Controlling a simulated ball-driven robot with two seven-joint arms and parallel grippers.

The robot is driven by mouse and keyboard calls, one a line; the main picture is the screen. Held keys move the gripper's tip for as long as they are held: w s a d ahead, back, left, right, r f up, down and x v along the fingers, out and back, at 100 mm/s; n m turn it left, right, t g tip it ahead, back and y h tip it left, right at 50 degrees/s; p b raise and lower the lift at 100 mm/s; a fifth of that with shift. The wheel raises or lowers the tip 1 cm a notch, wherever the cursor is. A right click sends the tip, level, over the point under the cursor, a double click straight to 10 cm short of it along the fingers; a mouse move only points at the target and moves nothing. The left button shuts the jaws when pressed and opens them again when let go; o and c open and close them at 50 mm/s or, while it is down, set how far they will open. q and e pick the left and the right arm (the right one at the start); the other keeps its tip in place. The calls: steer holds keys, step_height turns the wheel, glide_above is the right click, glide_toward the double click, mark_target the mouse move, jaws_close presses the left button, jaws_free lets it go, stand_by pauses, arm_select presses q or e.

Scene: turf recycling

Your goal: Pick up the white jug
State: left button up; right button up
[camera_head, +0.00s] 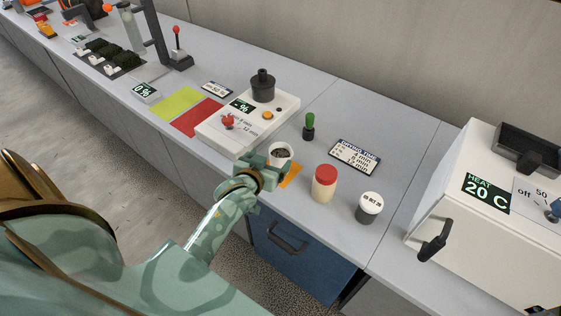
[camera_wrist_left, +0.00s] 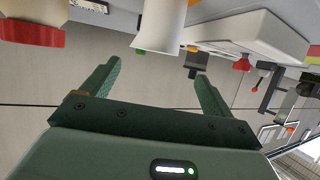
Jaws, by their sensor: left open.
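The white jug (camera_head: 283,150) stands upright on the grey counter beside an orange patch, with dark grainy contents showing at its mouth. My left gripper (camera_head: 264,168) is open at the jug's near side and covers part of its lower body in the head view. In the left wrist view, the jug (camera_wrist_left: 160,22) shows tilted at the top, beyond the spread fingers of the open left gripper (camera_wrist_left: 155,72). Nothing is between the fingers. My right gripper is not in view.
A red-lidded jar (camera_head: 325,184) and a dark jar with a white lid (camera_head: 369,207) stand to the right. A white machine (camera_head: 247,125) is close on the left, a green-knobbed stamp (camera_head: 309,128) behind. A white heater box (camera_head: 490,225) stands far right.

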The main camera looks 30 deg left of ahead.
mark_target(279, 151)
arm_select(q)
steer(key=b+x, duration=0.1)
steer(key=x, duration=0.4)
steer(key=shift+w+f, duration=0.25)
steer(key=shift+f, duration=0.05)
steer(key=b+x, duration=0.1)
steer(key=x, duration=0.1)
steer(key=b+x, duration=0.1)
steer(key=x, duration=0.1)
steer(key=shift+w+d+f+b, duration=0.15)
steer(key=shift+w+f+b, duration=0.15)
steer(key=shift+f, duration=0.1)
steer(key=shift+w, duration=0.25)
steer(key=shift+s+r, duration=0.1)
steer(key=shift+c, duration=1.2)
steer(key=c, duration=0.9)
